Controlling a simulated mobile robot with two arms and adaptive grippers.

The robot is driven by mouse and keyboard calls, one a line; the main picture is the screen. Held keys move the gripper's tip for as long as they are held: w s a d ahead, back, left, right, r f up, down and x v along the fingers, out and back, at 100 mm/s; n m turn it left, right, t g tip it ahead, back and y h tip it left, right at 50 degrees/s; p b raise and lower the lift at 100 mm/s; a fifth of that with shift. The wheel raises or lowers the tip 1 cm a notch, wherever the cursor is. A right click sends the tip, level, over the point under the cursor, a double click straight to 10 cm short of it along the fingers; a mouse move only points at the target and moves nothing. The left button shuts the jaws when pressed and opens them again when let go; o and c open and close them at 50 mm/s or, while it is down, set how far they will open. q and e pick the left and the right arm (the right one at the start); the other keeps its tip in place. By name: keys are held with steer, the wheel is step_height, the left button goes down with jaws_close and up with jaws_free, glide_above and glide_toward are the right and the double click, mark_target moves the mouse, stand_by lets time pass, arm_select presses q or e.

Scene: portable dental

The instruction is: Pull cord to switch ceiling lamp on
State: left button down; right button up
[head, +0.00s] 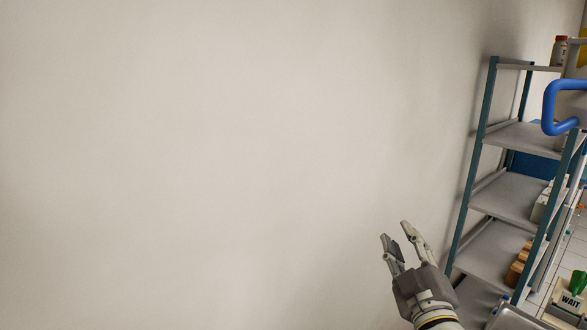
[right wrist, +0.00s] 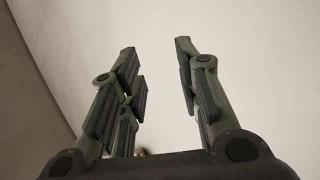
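My right gripper (head: 394,234) shows at the lower right of the head view, pointing up in front of the pale wall. Its two fingers are apart and nothing is between them. In the right wrist view the same gripper (right wrist: 160,62) is open and empty, with a plain pale surface beyond its fingertips. No pull cord and no ceiling lamp show in either view. My left gripper is not in view.
A metal shelf rack (head: 505,195) with teal posts stands right of my right gripper. It holds brown items (head: 518,262) and a bottle (head: 559,50). A blue tubular handle (head: 549,108) is at the right edge. The pale wall (head: 220,150) at left is bare.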

steer(key=s+d+f+m+g+h, duration=0.1)
steer(key=s+f+m+g, duration=0.3)
steer(key=f, duration=0.7)
steer(key=s+d+f+m+g+h, duration=0.1)
steer(key=s+f+g, duration=0.3)
steer(key=s+f, duration=0.5)
steer(key=s+a+f+m+g+y, duration=0.25)
steer(key=s+f+g, duration=0.65)
steer(key=s+f, duration=0.85)
step_height(320, 180, down, 24)
steer(key=s+g, duration=0.1)
steer(key=s, duration=0.2)
steer(key=s+d+f, duration=0.1)
steer(key=s+f, duration=0.7)
steer(key=s+d+f+g, duration=0.1)
steer(key=s+d+f, duration=0.1)
steer(key=s+f, duration=0.6)
steer(key=shift+s+d+g+h, duration=0.25)
steer(key=shift+g+h, duration=0.05)
steer(key=shift+h, duration=0.15)
